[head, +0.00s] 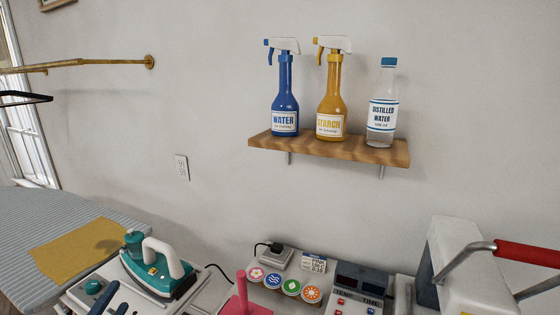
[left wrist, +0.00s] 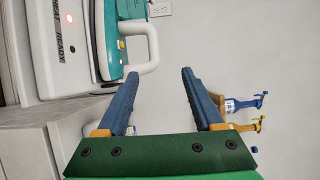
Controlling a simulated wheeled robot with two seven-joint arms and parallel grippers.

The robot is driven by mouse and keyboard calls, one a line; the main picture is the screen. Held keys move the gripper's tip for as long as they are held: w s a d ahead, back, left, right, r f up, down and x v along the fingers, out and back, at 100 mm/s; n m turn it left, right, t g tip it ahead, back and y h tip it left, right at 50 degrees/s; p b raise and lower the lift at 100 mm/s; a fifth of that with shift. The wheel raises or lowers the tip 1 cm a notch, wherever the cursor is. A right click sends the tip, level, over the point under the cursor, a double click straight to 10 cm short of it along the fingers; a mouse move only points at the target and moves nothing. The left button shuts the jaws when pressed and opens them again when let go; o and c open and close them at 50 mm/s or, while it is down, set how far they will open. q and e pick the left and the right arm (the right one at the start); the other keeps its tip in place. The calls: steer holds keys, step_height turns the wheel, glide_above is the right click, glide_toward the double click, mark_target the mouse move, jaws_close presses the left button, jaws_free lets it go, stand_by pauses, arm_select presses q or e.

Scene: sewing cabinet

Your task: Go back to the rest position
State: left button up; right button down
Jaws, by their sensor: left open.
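My left gripper (head: 112,298) shows at the bottom left of the head view, in front of the teal iron (head: 165,280). In the left wrist view my left gripper (left wrist: 154,72) has its two blue fingers spread apart with nothing between them. The iron's white handle (left wrist: 146,48) shows beyond the left fingertip there, and I cannot tell the distance between them. My right gripper is in neither view.
A wooden shelf (head: 375,152) on the wall holds a blue water sprayer (head: 284,105), a yellow starch sprayer (head: 331,105) and a distilled water bottle (head: 382,105). A striped ironing board (head: 40,215) lies left. A white machine with a red handle (head: 528,252) stands right.

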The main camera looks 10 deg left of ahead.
arm_select(q)
steer(key=s+d+f+n+g+h, duration=0.2)
steer(key=s+d+f+n+g, duration=0.55)
steer(key=d+f, duration=0.2)
steer(key=s+d+f+n+g+h, duration=0.1)
steer(key=s+d+f+n+g, duration=0.7)
steer(key=d, duration=0.3)
steer(key=s+f+m, duration=0.1)
steer(key=s+f, duration=0.1)
steer(key=f, duration=0.7)
steer(key=s+f+m, duration=0.1)
steer(key=s+f, duration=0.2)
steer(key=f, duration=0.7)
steer(key=s+a+f+g, duration=0.1)
steer(key=s+f, duration=0.7)
steer(key=s, duration=0.2)
steer(key=shift+s, duration=0.35)
